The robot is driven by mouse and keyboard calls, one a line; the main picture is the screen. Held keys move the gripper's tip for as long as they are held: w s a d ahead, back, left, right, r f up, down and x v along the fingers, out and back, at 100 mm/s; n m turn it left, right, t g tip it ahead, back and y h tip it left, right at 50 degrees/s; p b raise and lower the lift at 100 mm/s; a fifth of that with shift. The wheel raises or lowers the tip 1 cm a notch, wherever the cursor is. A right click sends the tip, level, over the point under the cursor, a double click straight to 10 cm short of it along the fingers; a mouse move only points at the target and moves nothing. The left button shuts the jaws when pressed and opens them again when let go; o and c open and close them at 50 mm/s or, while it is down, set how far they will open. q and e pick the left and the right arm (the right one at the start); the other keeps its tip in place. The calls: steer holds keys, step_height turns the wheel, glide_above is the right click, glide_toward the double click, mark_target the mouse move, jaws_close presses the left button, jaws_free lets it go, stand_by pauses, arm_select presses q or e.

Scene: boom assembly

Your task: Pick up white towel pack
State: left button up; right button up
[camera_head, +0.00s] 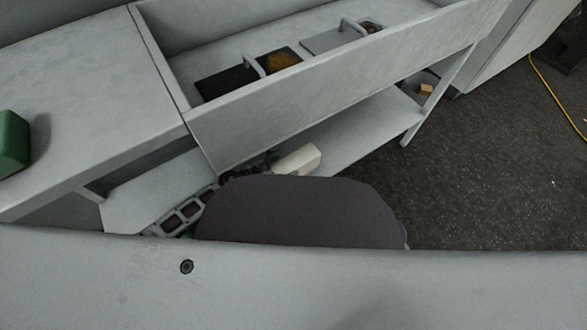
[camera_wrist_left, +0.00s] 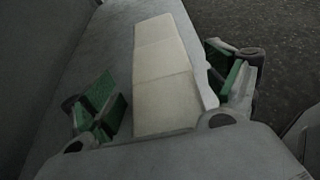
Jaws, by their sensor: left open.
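The white towel pack (camera_wrist_left: 163,70) is a long pale block in segments. It lies on a grey shelf in the left wrist view and also shows on the lower shelf in the head view (camera_head: 298,158). My left gripper (camera_wrist_left: 168,95) is open, with one green-padded finger on each side of the pack's near part. A gap shows on the left side; the right finger looks close, and I cannot tell whether it touches. In the head view, my left gripper is mostly hidden behind a dark rounded shape. My right gripper is not in view.
The lower shelf (camera_head: 355,140) runs under a grey upper tray (camera_head: 300,97) holding dark and grey items with handles. A small tan block (camera_head: 426,89) is at the shelf's far end. A green object (camera_head: 12,143) stands at left. Dark floor (camera_head: 490,170) is open on the right.

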arm_select(q)
steer(key=shift+w+d+f, duration=0.1)
steer(key=shift+w+d, duration=0.05)
steer(key=shift+d, duration=0.05)
steer(key=shift+c, duration=0.4)
steer(key=c, duration=1.7)
